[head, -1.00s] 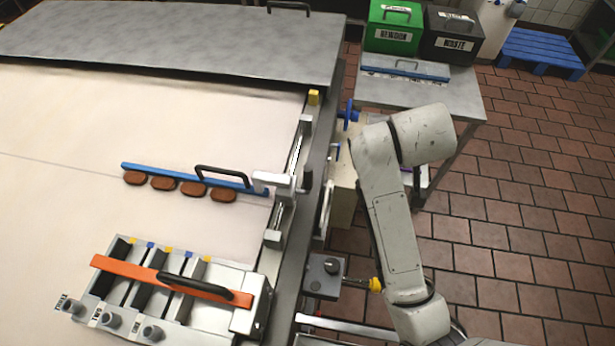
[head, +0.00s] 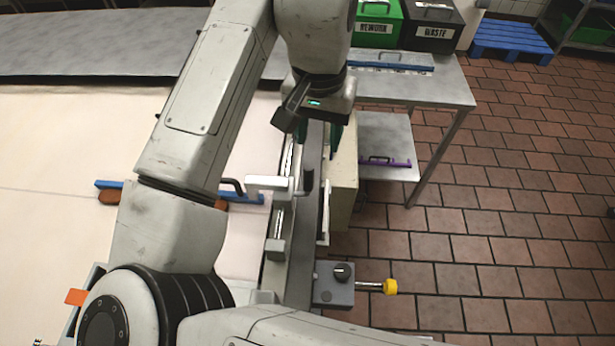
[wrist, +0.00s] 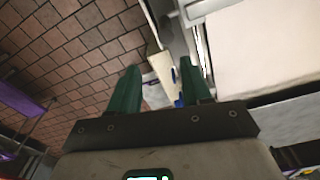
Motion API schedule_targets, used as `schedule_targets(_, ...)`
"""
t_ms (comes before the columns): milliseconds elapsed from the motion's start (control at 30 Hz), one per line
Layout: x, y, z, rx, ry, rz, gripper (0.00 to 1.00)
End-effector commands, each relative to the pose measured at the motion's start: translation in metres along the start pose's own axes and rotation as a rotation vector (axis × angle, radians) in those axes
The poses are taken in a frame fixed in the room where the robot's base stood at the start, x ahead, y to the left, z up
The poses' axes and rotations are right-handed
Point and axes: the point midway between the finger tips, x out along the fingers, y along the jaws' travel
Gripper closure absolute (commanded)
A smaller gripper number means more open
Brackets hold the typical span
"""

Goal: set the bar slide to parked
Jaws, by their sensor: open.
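The bar slide is a pale carriage (head: 268,184) on a rail along the belt's right edge in the head view. A dark upright knob (head: 308,181) stands at its right. A blue bar (head: 107,184) reaches left from it over the belt, partly hidden behind my arm. Brown rounds (head: 110,197) lie along the bar's near side. My gripper (head: 325,135) is open and empty, pointing down above the rail's far part, beyond the knob. Its green fingers stand apart in the wrist view (wrist: 160,72). The rail's far end is hidden behind my gripper.
A side table (head: 440,88) with green and black bins stands at the back right. A block with a yellow-tipped rod (head: 390,287) sits at the near right. The tiled floor (head: 500,240) at right is clear. My arm hides much of the belt.

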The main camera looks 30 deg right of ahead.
Motion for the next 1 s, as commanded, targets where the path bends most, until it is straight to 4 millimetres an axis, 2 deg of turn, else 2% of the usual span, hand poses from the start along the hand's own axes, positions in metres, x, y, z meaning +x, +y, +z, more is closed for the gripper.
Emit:
schedule_targets(100,0.0,-0.011,0.015,-0.016,-0.05,-0.007,0.52)
schedule_targets(267,0.005,-0.013,0.019,-0.02,-0.065,-0.005,0.52)
schedule_targets(367,0.017,-0.012,0.02,-0.02,-0.064,-0.004,0.52)
schedule_targets(700,0.077,-0.013,0.024,-0.02,-0.063,-0.005,0.52)
schedule_targets(833,0.094,-0.012,0.024,-0.019,-0.062,-0.004,0.52)
schedule_targets(1000,0.105,-0.013,0.025,-0.019,-0.061,-0.006,0.52)
